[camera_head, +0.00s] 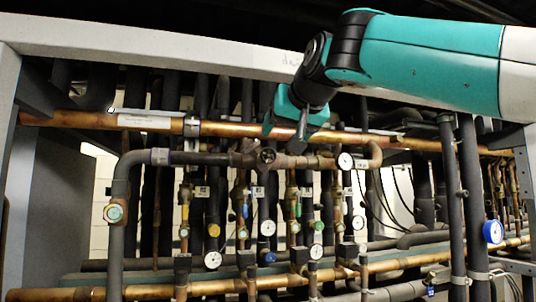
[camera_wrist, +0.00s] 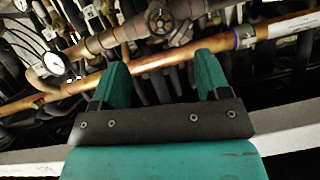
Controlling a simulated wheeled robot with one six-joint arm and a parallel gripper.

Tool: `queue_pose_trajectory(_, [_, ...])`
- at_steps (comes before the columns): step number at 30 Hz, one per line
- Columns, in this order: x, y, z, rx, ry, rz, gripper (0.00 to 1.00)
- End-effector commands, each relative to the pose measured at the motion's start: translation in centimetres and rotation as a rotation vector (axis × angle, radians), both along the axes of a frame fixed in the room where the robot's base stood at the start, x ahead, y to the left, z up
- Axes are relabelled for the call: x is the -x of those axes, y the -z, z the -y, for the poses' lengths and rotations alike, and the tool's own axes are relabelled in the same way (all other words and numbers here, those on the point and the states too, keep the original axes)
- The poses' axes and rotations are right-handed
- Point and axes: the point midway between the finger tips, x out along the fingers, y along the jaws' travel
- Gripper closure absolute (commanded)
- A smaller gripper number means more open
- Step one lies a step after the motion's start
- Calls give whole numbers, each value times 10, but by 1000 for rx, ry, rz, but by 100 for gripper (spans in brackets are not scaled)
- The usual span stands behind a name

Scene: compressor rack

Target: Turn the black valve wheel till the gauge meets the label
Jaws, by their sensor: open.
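The black valve wheel (camera_head: 267,156) is small and dark and sits on a horizontal pipe in the head view. It also shows at the top of the wrist view (camera_wrist: 160,20). A white-faced gauge (camera_head: 345,161) is on the same pipe to its right; it appears at the left of the wrist view (camera_wrist: 54,63). Its needle is too small to read. Small white labels (camera_head: 258,192) hang below the pipe; I cannot tell which one matters. My teal gripper (camera_head: 287,128) is open and empty, above and slightly right of the wheel, apart from it.
A long copper pipe (camera_head: 224,128) crosses just above the wheel, and my fingers are near it. Several other gauges and valves (camera_head: 212,260) stand below. A thick dark pipe (camera_head: 118,205) runs down at left. A pale frame beam (camera_head: 150,48) crosses above.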

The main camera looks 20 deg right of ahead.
Motion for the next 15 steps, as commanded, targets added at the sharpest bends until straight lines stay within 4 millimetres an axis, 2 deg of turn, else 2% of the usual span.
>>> queue_pose_trajectory(3, [-27, 8, -1, 1, 2, -4, 31])
queue_pose_trajectory(9, [-66, 24, -4, 2, 1, -4, 31])
queue_pose_trajectory(15, [-91, 35, -5, 1, 0, -3, 31])
